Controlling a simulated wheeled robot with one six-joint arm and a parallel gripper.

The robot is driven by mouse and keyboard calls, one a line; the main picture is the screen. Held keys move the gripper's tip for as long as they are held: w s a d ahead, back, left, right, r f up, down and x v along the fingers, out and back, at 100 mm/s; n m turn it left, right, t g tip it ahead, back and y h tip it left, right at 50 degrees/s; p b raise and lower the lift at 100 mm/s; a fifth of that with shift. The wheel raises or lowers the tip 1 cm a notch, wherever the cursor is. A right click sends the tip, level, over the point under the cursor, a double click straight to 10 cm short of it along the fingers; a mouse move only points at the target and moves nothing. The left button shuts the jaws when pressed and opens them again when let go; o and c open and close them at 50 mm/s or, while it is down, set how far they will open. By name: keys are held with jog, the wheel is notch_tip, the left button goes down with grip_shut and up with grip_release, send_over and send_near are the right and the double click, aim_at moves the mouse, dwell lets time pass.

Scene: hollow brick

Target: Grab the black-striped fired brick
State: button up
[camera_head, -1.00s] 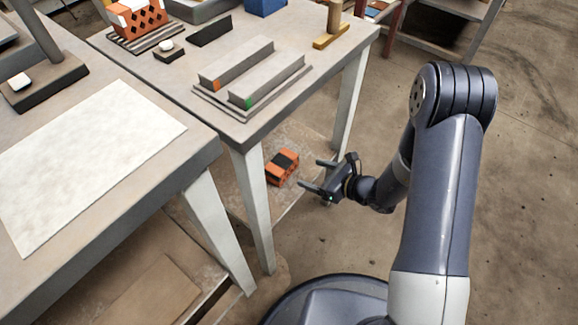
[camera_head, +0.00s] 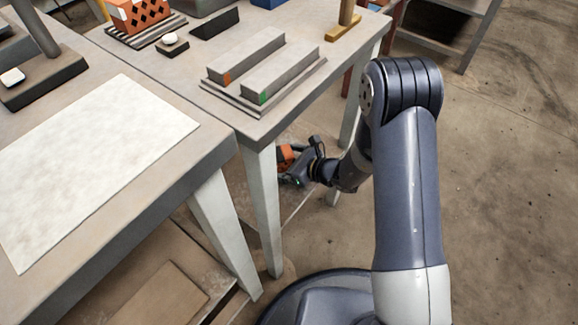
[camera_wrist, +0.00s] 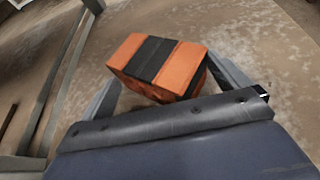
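The black-striped fired brick is orange with a black band across its top. In the head view the brick (camera_head: 284,153) is under the table, mostly hidden behind my gripper (camera_head: 287,166) and the table leg.
The table (camera_head: 262,128) stands above the brick, with a pale leg (camera_head: 262,205) close left of my gripper. On top are two grey bars (camera_head: 280,76) on a tray and a perforated orange brick (camera_head: 138,14). Open concrete floor (camera_head: 500,190) lies to the right.

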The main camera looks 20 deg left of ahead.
jog(key=c, duration=1.5)
jog(key=shift+c, duration=0.7)
jog(key=shift+r, duration=0.1)
